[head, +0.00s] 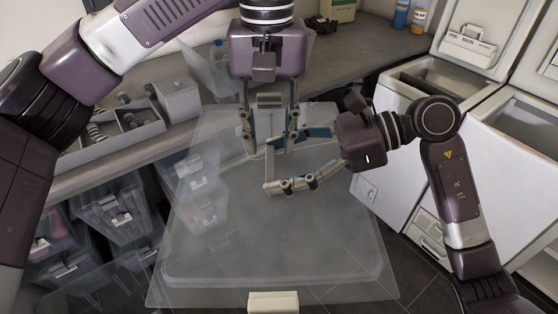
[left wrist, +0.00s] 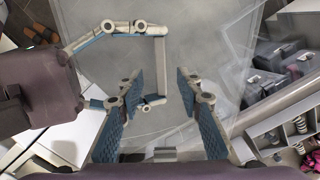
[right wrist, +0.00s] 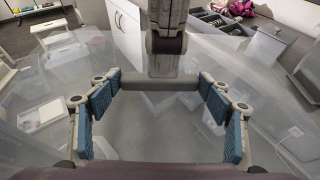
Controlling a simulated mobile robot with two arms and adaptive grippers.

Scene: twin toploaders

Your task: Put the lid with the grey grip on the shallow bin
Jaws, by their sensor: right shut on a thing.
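A large clear lid (head: 300,235) fills the middle of the head view, roughly level. Its grey grip (head: 269,165) is a bar; it also shows in the left wrist view (left wrist: 161,54) and right wrist view (right wrist: 160,84). My right gripper (head: 277,162) is shut on this grip, with a finger at each end of the bar. My left gripper (head: 268,148) is open above the lid, its fingers on either side of the bar and apart from it. Clear bins (head: 110,208) stand at the left under the counter; I cannot tell which is the shallow bin.
A grey divided tray (head: 110,140) lies on the left counter (head: 335,62). White toploaders (head: 395,180) stand close on the right, their tops raised. A pale block (head: 273,302) sits at the lid's near edge. Dark tiled floor shows below. My two grippers are very close together.

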